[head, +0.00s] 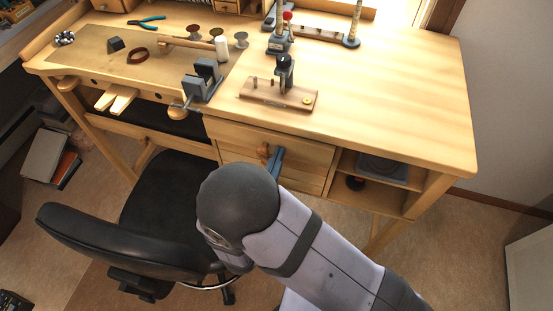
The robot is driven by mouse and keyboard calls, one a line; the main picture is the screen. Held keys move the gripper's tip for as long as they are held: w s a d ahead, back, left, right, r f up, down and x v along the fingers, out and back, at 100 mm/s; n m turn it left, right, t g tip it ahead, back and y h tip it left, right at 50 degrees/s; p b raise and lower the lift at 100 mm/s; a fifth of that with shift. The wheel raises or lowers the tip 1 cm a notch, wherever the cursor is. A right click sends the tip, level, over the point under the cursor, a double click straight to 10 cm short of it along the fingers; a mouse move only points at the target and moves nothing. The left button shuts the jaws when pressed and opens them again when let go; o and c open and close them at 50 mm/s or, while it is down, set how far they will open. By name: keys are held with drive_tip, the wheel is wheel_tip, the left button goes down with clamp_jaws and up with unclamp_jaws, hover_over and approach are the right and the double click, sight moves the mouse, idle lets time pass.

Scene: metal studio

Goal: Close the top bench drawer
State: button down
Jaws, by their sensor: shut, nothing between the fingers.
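The wooden workbench (400,90) has a top drawer (305,151) under the right half of its worktop. A round wooden knob (263,150) is on the drawer front. From this angle I cannot tell whether the drawer stands slightly out or is flush. My gripper (275,156) is at the drawer front, just right of the knob, with its blue fingers shut and empty. My arm hides the lower part of the drawers, and I cannot tell whether the fingers touch the front.
A black chair (165,205) stands left of my arm. An open shelf (375,185) is right of the drawers. A vise (203,80) is at the bench's front edge, with a wooden-based tool (278,94) beside it. The worktop's right side is clear.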

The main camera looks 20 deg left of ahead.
drive_tip(key=w, duration=0.3)
drive_tip(key=shift+w, duration=0.3)
drive_tip(key=shift+r, duration=0.2)
drive_tip(key=shift+s+r, duration=0.1)
drive_tip(key=s+b, duration=0.2)
drive_tip(key=s, duration=1.2)
drive_tip(key=shift+f, duration=0.3)
drive_tip(key=shift+s, duration=0.1)
